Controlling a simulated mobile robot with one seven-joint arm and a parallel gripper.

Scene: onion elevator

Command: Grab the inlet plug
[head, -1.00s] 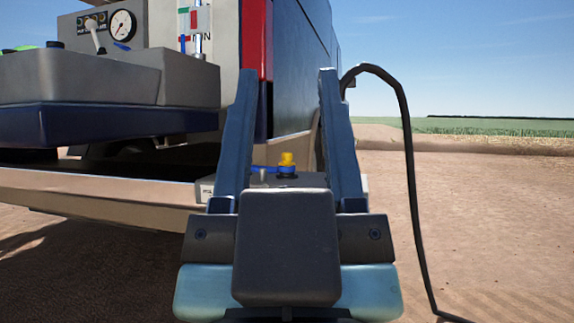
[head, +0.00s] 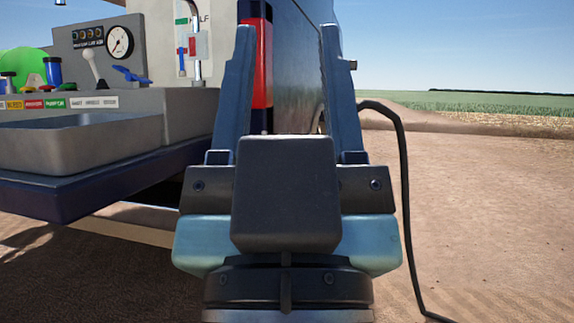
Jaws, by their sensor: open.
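My gripper (head: 288,30) is open, with its two blue-grey fingers pointing up in the picture and standing well apart. No object shows between the fingers, only the dark side of the vehicle (head: 300,70) behind them. I cannot make out an inlet plug now. The low area by the vehicle's side is covered by the gripper's dark block and teal body.
At left is a grey control panel (head: 170,105) with a gauge (head: 118,42), levers and coloured labels, above a grey tray (head: 80,145). A red cylinder (head: 262,75) stands behind the left finger. A black hose (head: 402,170) hangs at right. Open dirt lies further right.

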